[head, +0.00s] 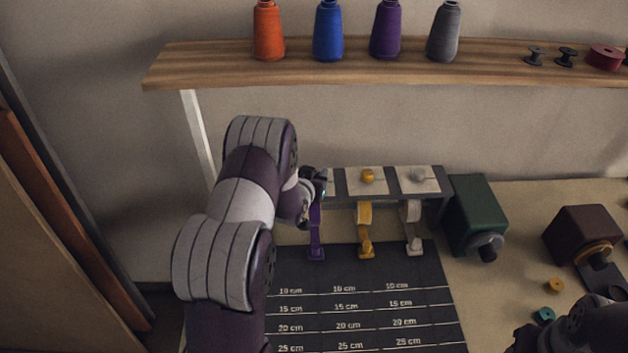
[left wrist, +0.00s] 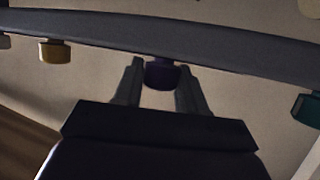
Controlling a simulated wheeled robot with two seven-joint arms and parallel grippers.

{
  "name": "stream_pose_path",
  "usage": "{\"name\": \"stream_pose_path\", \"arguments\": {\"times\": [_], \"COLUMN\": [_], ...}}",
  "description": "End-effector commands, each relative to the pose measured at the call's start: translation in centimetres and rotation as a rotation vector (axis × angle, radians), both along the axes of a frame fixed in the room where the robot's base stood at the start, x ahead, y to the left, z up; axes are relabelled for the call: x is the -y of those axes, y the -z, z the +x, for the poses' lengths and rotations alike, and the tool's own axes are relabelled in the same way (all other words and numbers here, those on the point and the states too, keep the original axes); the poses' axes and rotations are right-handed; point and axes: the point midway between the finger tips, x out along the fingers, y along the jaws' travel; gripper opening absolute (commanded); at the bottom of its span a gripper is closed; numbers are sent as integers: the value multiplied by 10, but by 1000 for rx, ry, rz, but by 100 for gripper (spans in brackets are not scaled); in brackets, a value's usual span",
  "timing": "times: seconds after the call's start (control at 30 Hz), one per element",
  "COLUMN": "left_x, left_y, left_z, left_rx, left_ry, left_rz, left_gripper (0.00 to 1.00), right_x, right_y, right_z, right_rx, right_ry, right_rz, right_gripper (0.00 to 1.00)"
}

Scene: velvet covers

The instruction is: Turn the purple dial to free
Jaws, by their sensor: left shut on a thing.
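The purple dial (left wrist: 162,74) sits between the two fingers of my left gripper (left wrist: 158,88) in the left wrist view, and the gripper is shut on it. In the head view my left gripper (head: 314,184) is at the left end of the dark dial bar (head: 436,206) and hides the purple dial and most of its pale plate. Which way the dial points cannot be told. A purple ribbon (head: 316,236) hangs below it onto the dark measuring mat (head: 430,290). My right gripper does not show; only part of the right arm is at the lower right corner.
A yellow dial (head: 368,175) and a grey dial (head: 418,175) are close to the right on the same bar. A green box (head: 475,212) and a brown box (head: 580,232) stand further right. A wooden shelf (head: 200,66) with thread cones runs above.

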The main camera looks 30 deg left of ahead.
Motion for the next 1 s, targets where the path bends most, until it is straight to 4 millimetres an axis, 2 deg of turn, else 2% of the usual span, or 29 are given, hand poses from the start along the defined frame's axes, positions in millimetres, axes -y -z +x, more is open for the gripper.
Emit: {"name": "stream_pose_path", "arguments": {"times": [0.03, 0.1, 0.33, 0.7, 1.0], "left_x": [3, 3, 2, 1, 0], "left_y": [4, 4, 1, -2, -2], "left_z": [1, 1, 1, 2, 1], "left_rx": [2, 2, 1, 1, 2], "left_ry": [-35, -101, -320, -661, -873], "left_rz": [0, 0, 0, 1, 1], "left_gripper": [10, 10, 10, 10, 10], "right_x": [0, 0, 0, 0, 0], "right_y": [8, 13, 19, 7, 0], "right_z": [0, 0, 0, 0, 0], "right_rx": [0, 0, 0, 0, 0], "right_ry": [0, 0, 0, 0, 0], "right_rz": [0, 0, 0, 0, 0], "right_gripper": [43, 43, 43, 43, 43]}}
